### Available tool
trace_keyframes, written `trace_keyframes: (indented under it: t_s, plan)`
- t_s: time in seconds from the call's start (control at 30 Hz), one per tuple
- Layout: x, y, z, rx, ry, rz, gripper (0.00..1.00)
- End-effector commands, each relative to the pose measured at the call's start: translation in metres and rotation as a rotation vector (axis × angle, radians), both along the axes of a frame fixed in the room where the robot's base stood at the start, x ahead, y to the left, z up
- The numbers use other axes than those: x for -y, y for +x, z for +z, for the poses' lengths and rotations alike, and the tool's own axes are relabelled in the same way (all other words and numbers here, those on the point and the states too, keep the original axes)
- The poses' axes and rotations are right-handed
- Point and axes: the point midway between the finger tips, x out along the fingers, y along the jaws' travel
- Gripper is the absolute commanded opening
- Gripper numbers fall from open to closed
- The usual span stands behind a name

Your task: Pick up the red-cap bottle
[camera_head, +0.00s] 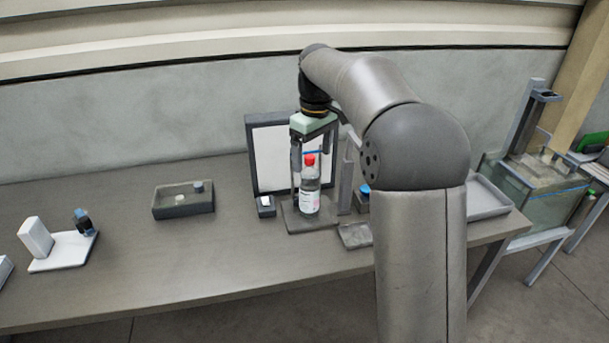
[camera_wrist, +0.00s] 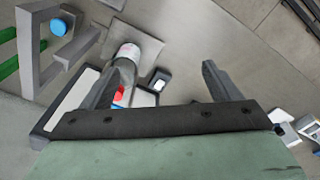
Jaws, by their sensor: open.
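The red-cap bottle (camera_head: 310,187) stands upright on a dark base plate in front of a white framed panel. It is clear with a white label and a red cap. My gripper (camera_head: 308,158) points down from above, close to the bottle.
The white panel (camera_head: 282,150) stands close behind the bottle. A small dark block (camera_head: 266,206) sits just left of it. A dark tray (camera_head: 184,203) with small items lies further left. A blue-capped item (camera_head: 365,189) is to the right, partly behind my arm. The table front is clear.

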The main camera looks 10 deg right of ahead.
Motion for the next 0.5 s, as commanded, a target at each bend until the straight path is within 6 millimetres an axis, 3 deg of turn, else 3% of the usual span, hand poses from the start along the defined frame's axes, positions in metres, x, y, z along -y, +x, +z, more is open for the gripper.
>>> trace_keyframes:
  t_s: [0.03,0.2,0.3,0.5]
  plan:
    - [0.003,0.028,0.014,0.002,0.007,0.045,0.83]
    - [0.016,0.091,0.031,0.016,0.029,0.206,0.83]
    - [0.026,0.114,0.033,0.026,0.04,0.28,0.83]
    - [0.039,0.133,0.03,0.042,0.055,0.364,0.83]
